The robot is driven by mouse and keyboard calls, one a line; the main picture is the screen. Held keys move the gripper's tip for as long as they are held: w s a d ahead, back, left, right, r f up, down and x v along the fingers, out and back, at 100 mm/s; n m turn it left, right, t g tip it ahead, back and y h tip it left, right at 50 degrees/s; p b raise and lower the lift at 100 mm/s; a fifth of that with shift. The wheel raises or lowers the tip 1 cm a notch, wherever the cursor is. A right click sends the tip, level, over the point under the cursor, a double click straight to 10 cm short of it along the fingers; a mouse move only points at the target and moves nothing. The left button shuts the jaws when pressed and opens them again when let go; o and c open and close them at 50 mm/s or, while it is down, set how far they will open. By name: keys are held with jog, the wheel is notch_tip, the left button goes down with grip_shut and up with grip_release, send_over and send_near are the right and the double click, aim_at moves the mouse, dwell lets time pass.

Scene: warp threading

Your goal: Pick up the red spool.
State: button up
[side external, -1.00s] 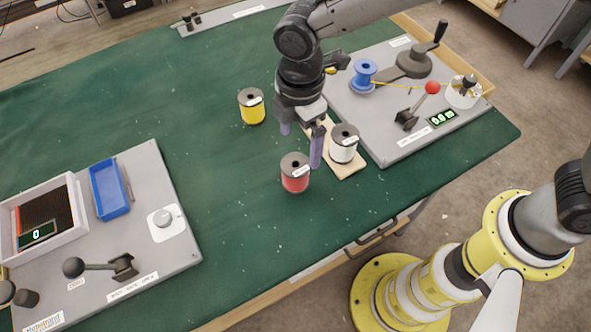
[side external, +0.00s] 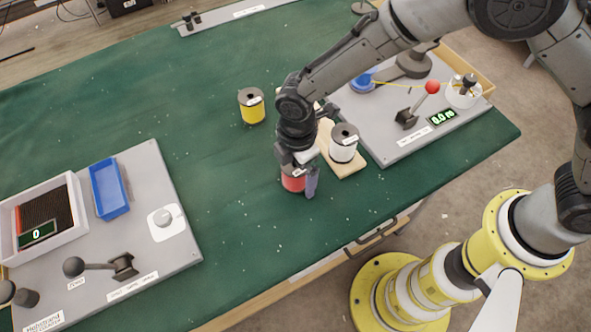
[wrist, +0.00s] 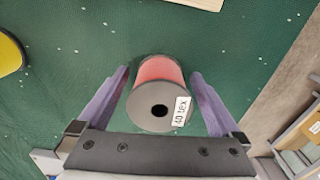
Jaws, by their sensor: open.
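The red spool (side external: 292,181) stands upright on the green cloth near the middle of the table in the side view, its top hidden by my gripper (side external: 298,184). In the wrist view the red spool (wrist: 158,92) shows its dark top flange with a centre hole and a white "40 tex" label. The purple fingers of my gripper (wrist: 160,98) are open, one on each side of the spool. A gap shows between each finger and the spool.
A white spool (side external: 343,148) stands on a wooden board close to the right. A yellow spool (side external: 252,108) stands behind and to the left. A grey winder plate (side external: 385,150) lies at the right. The cloth in front and to the left is free.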

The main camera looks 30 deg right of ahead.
jog(key=c, duration=1.4)
jog(key=shift+r, duration=0.1)
